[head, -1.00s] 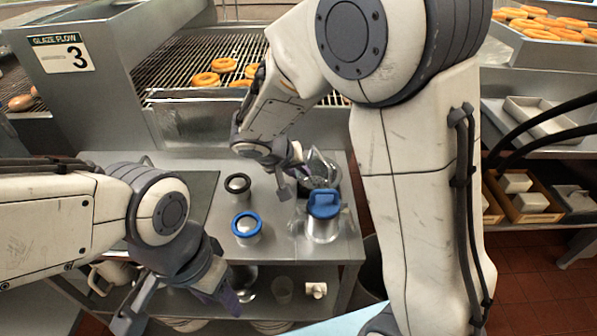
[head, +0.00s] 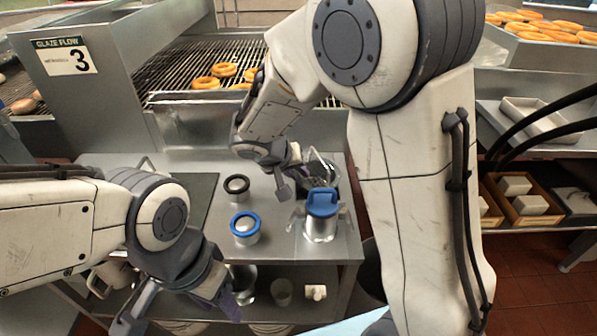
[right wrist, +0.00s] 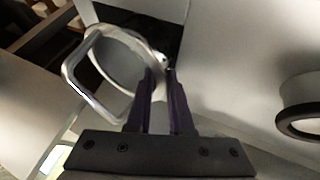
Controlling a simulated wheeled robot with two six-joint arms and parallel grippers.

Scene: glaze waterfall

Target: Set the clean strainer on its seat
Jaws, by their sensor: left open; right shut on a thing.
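Two short cup-like parts, either possibly the strainer, stand on the steel table: one with a black rim (head: 237,186), one with a blue rim (head: 246,226). I cannot tell which is clean. My right gripper (head: 292,178) is shut at this rim or handle; the exact grip is unclear. My left gripper (head: 180,312) is open and empty, low at the table's front left.
A dark flat panel (head: 200,195) lies on the table's left part. A lower shelf (head: 265,305) holds cups and small parts. A wire conveyor with doughnuts (head: 205,82) is behind. Crates with pale blocks (head: 525,205) stand at right. My right arm blocks much of the centre right.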

